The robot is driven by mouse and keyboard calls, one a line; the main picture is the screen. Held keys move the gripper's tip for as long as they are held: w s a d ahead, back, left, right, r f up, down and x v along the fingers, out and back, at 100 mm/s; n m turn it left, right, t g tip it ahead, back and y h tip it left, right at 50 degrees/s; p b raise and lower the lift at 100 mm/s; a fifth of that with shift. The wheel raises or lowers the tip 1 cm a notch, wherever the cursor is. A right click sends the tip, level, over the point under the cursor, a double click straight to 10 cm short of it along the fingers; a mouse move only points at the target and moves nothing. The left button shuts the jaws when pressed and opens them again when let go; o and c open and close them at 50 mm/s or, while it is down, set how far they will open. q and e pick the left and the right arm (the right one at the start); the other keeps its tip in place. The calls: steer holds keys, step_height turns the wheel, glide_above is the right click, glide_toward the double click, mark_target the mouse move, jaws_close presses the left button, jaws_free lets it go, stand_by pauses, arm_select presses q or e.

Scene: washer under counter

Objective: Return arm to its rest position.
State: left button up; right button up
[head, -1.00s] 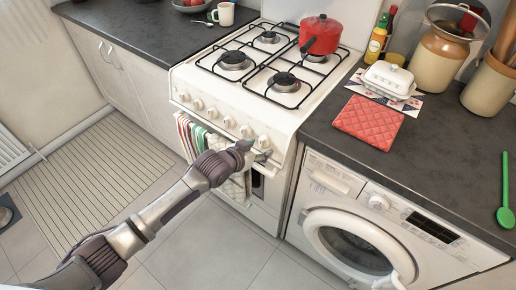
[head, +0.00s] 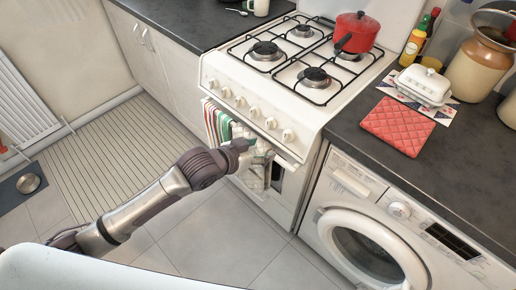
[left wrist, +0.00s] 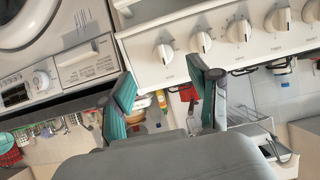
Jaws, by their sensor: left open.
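My left arm comes in from the lower left in the head view. Its gripper (head: 256,148) is in front of the stove's front panel, close to the oven handle and the towels hanging there. In the left wrist view the two fingers of the left gripper (left wrist: 164,98) are spread apart with nothing between them. That view is turned over, with the stove knobs above the fingers and the washer at the upper left. My right gripper is not in view.
The white stove (head: 222,72) carries a red pot (head: 357,33). Striped towels (head: 216,124) hang on its front. The washer (head: 330,195) stands right of it under the dark counter (head: 355,130). Open tiled floor (head: 200,245) lies in front. A metal bowl (head: 29,183) sits on a mat at left.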

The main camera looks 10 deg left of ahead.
arm_select(q)
steer(key=shift+s+a+r, duration=0.15)
steer(key=shift+s+r, duration=0.05)
steer(key=shift+s, duration=0.05)
stand_by(0.3)
